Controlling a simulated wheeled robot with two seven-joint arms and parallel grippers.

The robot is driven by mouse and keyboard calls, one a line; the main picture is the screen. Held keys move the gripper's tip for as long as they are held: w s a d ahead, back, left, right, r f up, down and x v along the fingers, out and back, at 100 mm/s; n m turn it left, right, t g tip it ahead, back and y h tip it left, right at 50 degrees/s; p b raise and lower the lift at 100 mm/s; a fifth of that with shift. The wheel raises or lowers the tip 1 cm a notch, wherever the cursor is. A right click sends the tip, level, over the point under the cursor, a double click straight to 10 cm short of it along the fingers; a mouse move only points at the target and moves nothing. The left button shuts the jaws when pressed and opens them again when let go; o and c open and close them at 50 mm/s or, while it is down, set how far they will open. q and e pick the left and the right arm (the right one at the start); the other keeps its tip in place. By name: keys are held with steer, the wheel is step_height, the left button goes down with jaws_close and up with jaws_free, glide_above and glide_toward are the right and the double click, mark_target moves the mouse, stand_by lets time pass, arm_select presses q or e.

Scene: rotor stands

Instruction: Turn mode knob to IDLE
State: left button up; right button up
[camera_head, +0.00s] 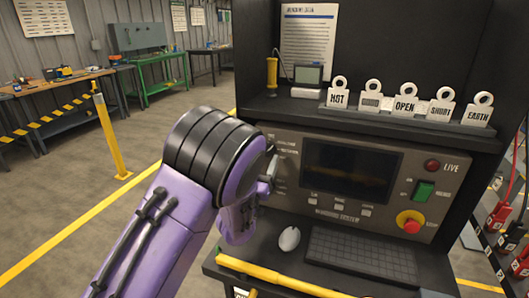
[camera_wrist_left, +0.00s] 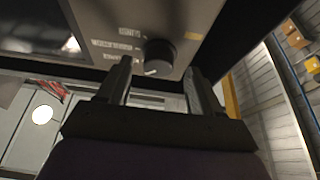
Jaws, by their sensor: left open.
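The mode knob (camera_wrist_left: 160,55) is a dark round knob on the grey panel, with a white pointer mark on its lower left side in the left wrist view. Small labels stand beside it; their words are too blurred to read surely, so I cannot tell its setting. My left gripper (camera_wrist_left: 157,76) is open, with one finger on each side of the knob's lower part in that view. I cannot tell whether the fingers touch it. In the head view the left gripper (camera_head: 268,170) is at the panel's left edge, and my purple arm hides most of the knob. My right gripper is not in view.
The control panel (camera_head: 395,160) has a dark screen (camera_head: 346,170), a green switch (camera_head: 424,191) and a red button on yellow (camera_head: 410,222). A keyboard (camera_head: 360,255) and a white mouse (camera_head: 289,239) lie below. Tags such as OPEN (camera_head: 404,104) stand on the shelf above.

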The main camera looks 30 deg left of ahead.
arm_select(q)
steer(key=shift+x, duration=0.85)
steer(key=shift+d+f, duration=0.1)
steer(key=shift+c, duration=0.3)
steer(key=c, duration=1)
steer(key=shift+n, duration=0.3)
steer(key=shift+w+d+r+n+g+y, duration=0.1)
steer(key=shift+n+g+y, duration=0.65)
steer(key=shift+n, duration=1.25)
steer(key=shift+d+r+n+g+y, duration=0.1)
steer(key=shift+n+g+y, duration=0.35)
steer(key=shift+n+y, duration=1.05)
steer(key=shift+w+d+n+g+y, duration=0.15)
steer(key=shift+n+g+y, duration=0.35)
steer(key=shift+n, duration=2)
steer(key=shift+s+h, duration=0.1)
steer(key=shift+h, duration=0.15)
